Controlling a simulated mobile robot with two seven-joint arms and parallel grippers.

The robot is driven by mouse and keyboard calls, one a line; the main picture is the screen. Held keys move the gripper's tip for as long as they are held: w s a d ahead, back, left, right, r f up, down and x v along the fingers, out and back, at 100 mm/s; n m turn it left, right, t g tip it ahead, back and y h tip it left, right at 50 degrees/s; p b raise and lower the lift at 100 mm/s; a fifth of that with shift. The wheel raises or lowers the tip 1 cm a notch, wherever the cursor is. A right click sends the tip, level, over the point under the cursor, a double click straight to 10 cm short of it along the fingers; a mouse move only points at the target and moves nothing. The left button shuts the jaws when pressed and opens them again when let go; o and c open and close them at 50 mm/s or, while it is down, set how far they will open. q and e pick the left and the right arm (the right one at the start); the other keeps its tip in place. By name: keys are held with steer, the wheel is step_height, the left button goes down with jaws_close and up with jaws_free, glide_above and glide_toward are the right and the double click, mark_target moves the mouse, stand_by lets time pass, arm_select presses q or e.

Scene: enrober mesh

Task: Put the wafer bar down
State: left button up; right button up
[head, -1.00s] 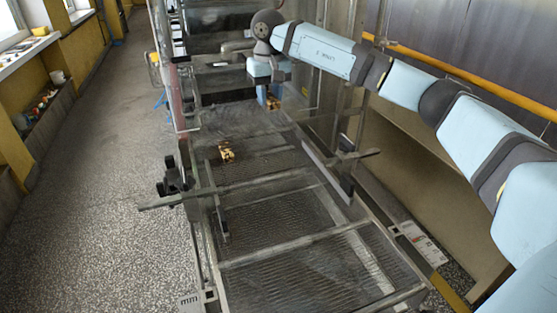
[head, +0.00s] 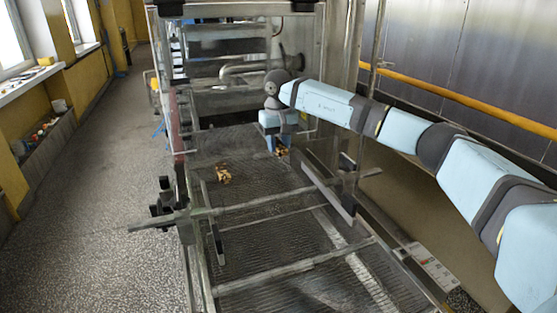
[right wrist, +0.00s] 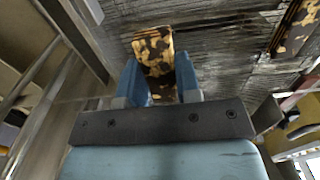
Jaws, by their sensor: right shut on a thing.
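In the head view my right gripper (head: 279,144) is low over the right side of the mesh belt (head: 258,234). It is shut on a wafer bar (head: 282,152), brown with golden patches. In the right wrist view the wafer bar (right wrist: 153,50) sits between the two blue fingers (right wrist: 158,80) and sticks out past their tips. I cannot tell whether it touches the mesh. A second patchy brown and gold bar (head: 223,174) lies on the mesh to the left; a similar bar (right wrist: 296,28) shows at the right in the wrist view. My left gripper is not in view.
Metal cross bars (head: 270,203) span the belt, and side rails with black clamps (head: 163,205) line it. The machine frame (head: 240,20) rises at the back. A yellow rail (head: 470,97) runs along the right wall. Bare mesh lies between the two bars.

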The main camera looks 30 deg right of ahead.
mark_target(279, 166)
steer(key=shift+f, duration=2.35)
steer(key=shift+f, duration=0.1)
steer(key=o, duration=0.7)
step_height(279, 166, up, 12)
steer(key=shift+r+p, duration=0.15)
steer(key=shift+p, duration=0.25)
steer(key=shift+a, duration=0.1)
